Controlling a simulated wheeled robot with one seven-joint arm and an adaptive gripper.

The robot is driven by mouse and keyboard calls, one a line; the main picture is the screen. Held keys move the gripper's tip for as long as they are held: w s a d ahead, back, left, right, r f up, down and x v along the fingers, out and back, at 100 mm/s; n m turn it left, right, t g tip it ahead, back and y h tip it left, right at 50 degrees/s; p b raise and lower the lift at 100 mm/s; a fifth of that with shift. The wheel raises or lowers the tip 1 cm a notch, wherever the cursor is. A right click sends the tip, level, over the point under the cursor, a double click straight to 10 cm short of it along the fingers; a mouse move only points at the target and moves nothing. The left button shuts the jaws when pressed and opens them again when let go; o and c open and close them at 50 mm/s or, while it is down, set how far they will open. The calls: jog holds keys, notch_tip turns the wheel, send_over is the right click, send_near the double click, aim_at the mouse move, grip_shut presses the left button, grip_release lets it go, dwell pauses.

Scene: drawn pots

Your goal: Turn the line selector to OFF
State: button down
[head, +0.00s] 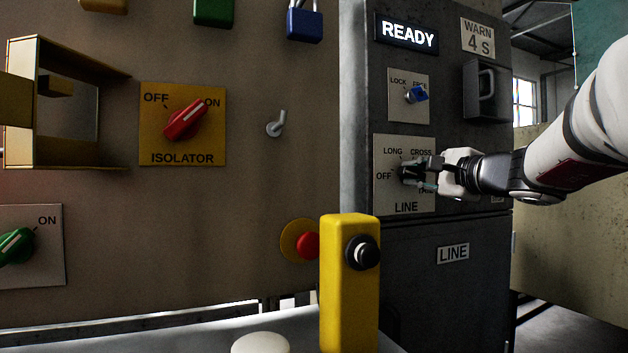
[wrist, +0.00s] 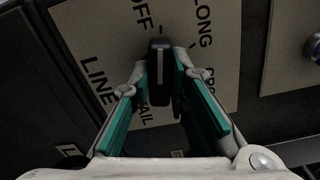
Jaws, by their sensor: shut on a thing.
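The line selector is a black knob (head: 405,172) on a pale plate (head: 392,203) marked OFF, LONG, CROSS and LINE; a fourth label at lower right is partly hidden by my gripper. In the wrist view the knob (wrist: 160,72) stands between my teal finger pads, with a white line along its face. My gripper (head: 422,173) reaches in from the right and is shut on the knob.
Above the plate are a blue LOCK/FREE key switch (head: 416,94), a lit READY sign (head: 409,35) and a recessed handle (head: 486,90). A yellow post (head: 348,290) with a black button stands in front. A red isolator knob (head: 185,119) is on the left panel.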

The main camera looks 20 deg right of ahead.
jog(key=c, duration=1.5)
grip_release()
jog(key=s, duration=1.2)
jog(key=shift+d, duration=0.2)
